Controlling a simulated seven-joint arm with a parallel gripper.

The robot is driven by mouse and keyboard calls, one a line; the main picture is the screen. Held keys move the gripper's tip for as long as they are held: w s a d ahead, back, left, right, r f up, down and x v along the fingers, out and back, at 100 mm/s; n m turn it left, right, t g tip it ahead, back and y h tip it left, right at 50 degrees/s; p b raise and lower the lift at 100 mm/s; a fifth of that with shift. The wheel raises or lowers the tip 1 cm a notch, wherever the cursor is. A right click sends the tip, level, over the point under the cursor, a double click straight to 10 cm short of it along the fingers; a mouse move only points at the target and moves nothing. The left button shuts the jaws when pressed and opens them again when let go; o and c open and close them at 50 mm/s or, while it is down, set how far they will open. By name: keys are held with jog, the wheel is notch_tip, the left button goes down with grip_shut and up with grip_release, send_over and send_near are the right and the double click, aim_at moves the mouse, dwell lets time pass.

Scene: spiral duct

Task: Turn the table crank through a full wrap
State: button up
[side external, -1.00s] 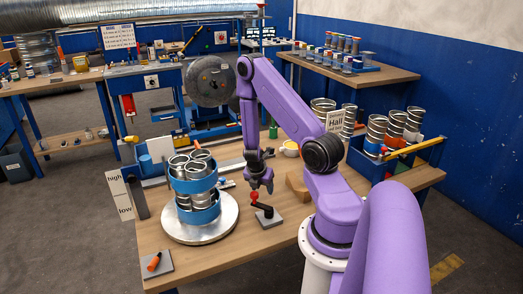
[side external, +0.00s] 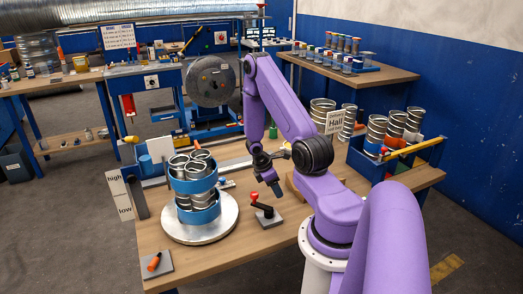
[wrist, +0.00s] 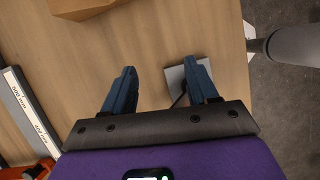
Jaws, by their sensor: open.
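The table crank is a black arm with a red knob (side external: 254,196) on a grey square base (side external: 270,221), on the wooden table right of the turntable. The knob points up and left. My gripper (side external: 278,191) is open and empty, tilted, above and right of the knob, apart from it. In the wrist view, my gripper's blue fingers (wrist: 160,69) stand apart over bare wood; part of the grey base (wrist: 175,80) shows behind the right finger, which hides most of the crank. The round metal turntable (side external: 185,233) carries shiny duct cans (side external: 185,165) held in blue bands.
A wooden block (wrist: 82,8) lies near my gripper. A high/low board (side external: 118,195) stands left of the turntable. A blue bin (side external: 372,170) with cans stands right. The table front is mostly clear.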

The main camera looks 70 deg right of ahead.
jog(key=w+a+r+m, duration=0.1)
jog(key=w+r+m, duration=0.1)
jog(key=r, duration=0.6)
jog(key=w+a+r+m+g+y, duration=0.1)
jog(key=w+r+m, duration=0.1)
jog(key=r, duration=0.6)
jog(key=shift+w+a+m+y, duration=0.15)
jog(key=shift+m+y, duration=0.15)
jog(key=c, duration=0.4)
jog(key=shift+d+m, duration=0.2)
jog(key=shift+m, duration=0.3)
jog(key=c, duration=0.5)
jog(key=d+f+m+y, duration=0.1)
jog(key=m, duration=0.1)
jog(key=w+d+m+y, duration=0.1)
jog(key=m, duration=0.2)
jog(key=d+f+m+t, duration=0.1)
jog(key=m, duration=0.2)
jog(key=shift+w+d+f+y, duration=0.2)
jog(key=shift+f+y, duration=0.1)
jog(key=shift+y, duration=0.1)
grip_shut()
jog(key=w+d+f+m+t+y, duration=0.25)
jog(key=d+m, duration=0.25)
jog(key=m, duration=0.5)
jog(key=s+a+f, duration=0.1)
jog(key=a+f, duration=0.6)
jog(key=f, duration=0.2)
jog(key=shift+s+a+f+m, duration=0.2)
jog(key=shift+f+m, duration=0.2)
